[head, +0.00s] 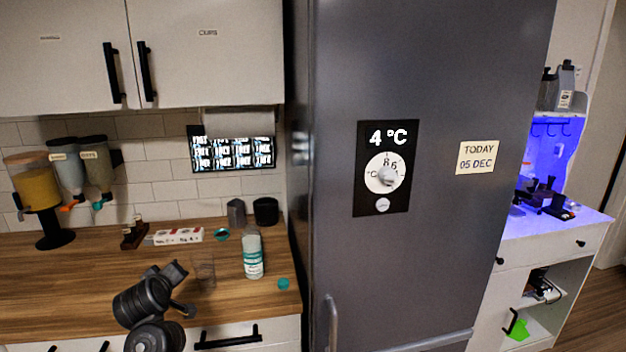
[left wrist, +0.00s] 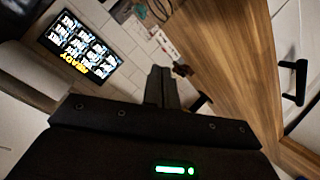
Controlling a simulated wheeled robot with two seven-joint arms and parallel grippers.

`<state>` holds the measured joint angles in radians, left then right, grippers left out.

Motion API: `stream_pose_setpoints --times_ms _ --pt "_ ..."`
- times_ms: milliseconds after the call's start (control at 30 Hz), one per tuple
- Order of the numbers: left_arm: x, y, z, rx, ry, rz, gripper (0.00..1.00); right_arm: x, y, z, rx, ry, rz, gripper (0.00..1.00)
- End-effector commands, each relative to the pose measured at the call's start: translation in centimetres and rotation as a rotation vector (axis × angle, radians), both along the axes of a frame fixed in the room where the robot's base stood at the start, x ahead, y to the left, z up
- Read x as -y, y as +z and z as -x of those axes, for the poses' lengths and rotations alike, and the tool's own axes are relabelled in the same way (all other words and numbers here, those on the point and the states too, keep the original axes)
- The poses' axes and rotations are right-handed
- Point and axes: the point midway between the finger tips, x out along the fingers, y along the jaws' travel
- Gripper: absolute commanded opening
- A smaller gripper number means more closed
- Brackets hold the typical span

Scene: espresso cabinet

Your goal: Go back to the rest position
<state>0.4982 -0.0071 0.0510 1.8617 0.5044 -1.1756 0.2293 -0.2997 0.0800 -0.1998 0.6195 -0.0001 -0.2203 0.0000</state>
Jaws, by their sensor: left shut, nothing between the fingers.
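My left arm rises from the bottom of the head view, its dark wrist (head: 142,300) in front of the counter's front edge. In the left wrist view my left gripper (left wrist: 161,72) has its two black fingers together, with nothing between them. The fingers point toward the tiled wall and the back of the counter, clear of any object as far as I can tell. My right gripper is in neither view.
The wooden counter (head: 90,282) holds a bottle (head: 253,257), a clear glass (head: 203,270) and a white box (head: 178,236). Dispensers (head: 38,185) stand at its left. The tall grey fridge (head: 440,90) bounds it on the right. Cabinets (head: 205,55) hang above.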

Motion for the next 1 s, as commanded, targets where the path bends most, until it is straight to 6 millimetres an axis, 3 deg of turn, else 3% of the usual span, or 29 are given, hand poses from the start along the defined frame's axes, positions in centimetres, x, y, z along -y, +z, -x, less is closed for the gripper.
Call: stream_pose_setpoints --times_ms 33,200,300,400,500,700,967,1000 --pt "0.8 -3.6 2.6 -0.072 -0.051 -0.048 0.0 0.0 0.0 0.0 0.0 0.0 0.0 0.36" --pt "3.9 -13.2 12.2 -0.305 -0.253 -0.198 0.0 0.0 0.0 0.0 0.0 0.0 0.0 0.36" --pt "5.7 -17.4 18.7 -0.436 -0.38 -0.271 0.0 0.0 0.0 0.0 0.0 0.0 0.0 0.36" --pt "7.1 -20.0 24.3 -0.539 -0.489 -0.326 0.0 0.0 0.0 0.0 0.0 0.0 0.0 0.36" --pt "8.1 -21.6 28.8 -0.616 -0.573 -0.362 0.0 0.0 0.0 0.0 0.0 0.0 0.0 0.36" --pt "9.4 -23.1 35.8 -0.731 -0.708 -0.411 0.0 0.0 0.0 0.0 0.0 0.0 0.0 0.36" --pt "10.7 -23.6 43.4 -0.847 -0.86 -0.454 0.0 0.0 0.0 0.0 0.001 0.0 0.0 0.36" --pt "10.7 -24.5 43.2 -0.853 -0.865 -0.456 0.0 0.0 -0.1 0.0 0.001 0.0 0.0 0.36"
